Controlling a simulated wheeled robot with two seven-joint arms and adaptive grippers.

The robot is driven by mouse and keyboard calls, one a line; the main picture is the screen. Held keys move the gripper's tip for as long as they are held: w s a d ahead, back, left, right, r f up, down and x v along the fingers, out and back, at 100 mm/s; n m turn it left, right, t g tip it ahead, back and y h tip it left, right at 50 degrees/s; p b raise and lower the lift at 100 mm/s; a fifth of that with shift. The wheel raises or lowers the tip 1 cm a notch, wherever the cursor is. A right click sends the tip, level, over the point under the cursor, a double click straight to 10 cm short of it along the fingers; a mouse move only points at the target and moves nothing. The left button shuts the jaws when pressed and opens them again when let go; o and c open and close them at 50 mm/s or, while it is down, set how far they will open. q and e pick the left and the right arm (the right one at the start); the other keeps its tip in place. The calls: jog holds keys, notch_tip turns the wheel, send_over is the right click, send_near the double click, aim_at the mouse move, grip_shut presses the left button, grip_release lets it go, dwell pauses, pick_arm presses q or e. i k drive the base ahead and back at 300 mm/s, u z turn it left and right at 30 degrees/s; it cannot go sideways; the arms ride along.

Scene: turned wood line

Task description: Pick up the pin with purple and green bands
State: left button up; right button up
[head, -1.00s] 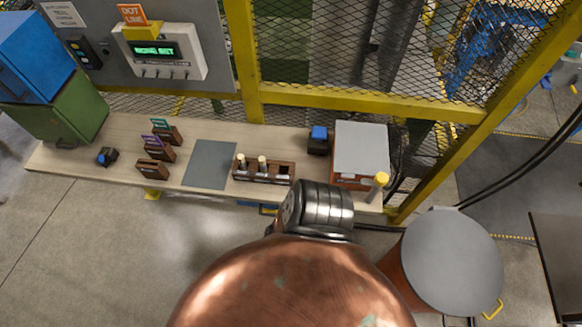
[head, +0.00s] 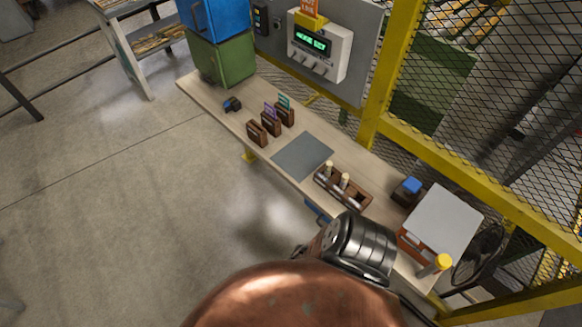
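A brown wooden rack (head: 357,198) stands on the narrow wooden bench, right of a grey mat. Two pale upright pins stand in its left part: one pin (head: 328,169) at the left end and another pin (head: 344,181) beside it. The rack's right part looks empty. The pins are too small to make out any purple or green bands. Small brown blocks bear a purple tag (head: 270,108) and a green tag (head: 285,102) left of the mat. A large copper and dark arm part of mine fills the bottom. I see neither gripper's fingers.
The bench (head: 225,106) runs from upper left to lower right. The grey mat (head: 302,155) is clear. A white-topped box (head: 440,222), a blue-topped dark block (head: 408,190) and a yellow-capped post (head: 437,264) stand at right. A yellow mesh fence (head: 384,70) borders the back. Floor at left is open.

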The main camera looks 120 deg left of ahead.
aim_at(329, 164)
jog(key=z, duration=0.4)
jog(key=k, duration=2.1)
jog(key=u, duration=2.05)
